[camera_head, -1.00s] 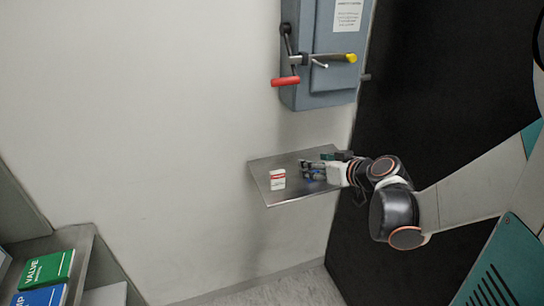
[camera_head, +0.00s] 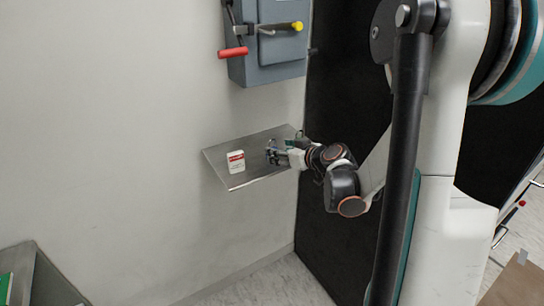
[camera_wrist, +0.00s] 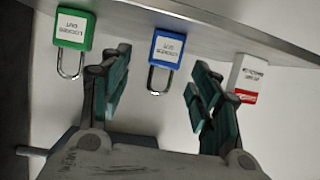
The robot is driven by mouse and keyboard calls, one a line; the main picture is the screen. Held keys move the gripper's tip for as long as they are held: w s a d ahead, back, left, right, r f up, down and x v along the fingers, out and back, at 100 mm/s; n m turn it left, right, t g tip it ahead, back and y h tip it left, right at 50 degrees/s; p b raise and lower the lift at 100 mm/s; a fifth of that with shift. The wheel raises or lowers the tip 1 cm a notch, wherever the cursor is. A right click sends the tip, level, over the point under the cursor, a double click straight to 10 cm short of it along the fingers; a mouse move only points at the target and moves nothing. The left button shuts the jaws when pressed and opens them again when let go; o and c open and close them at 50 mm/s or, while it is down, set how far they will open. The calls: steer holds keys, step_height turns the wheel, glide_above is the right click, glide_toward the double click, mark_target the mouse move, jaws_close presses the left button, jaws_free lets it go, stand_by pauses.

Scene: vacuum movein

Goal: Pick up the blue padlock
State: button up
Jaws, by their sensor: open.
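The blue padlock (camera_wrist: 167,48) has a white label and a metal shackle. In the wrist view it sits between the two fingertips, with its shackle toward my palm. My gripper (camera_wrist: 160,66) is open, one dark green finger on each side of the padlock. I see no clear contact with either finger. In the head view my gripper (camera_head: 273,151) is at the right part of the metal shelf (camera_head: 240,182). The padlock is too small and covered to make out clearly there.
A green padlock (camera_wrist: 74,29) is beside the left finger, and a white and red box (camera_wrist: 248,78) is beyond the right finger. The box also stands on the shelf in the head view (camera_head: 236,162). A grey switch box (camera_head: 268,45) with a red-handled lever hangs on the wall above.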

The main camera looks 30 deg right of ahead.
steer(key=shift+b+x, duration=1.1)
steer(key=shift+x, duration=1.6)
steer(key=shift+s+a+f, duration=0.1)
steer(key=shift+s+a, duration=0.05)
steer(key=shift+a, duration=0.05)
steer(key=shift+c, duration=0.6)
steer(key=c, duration=1.1)
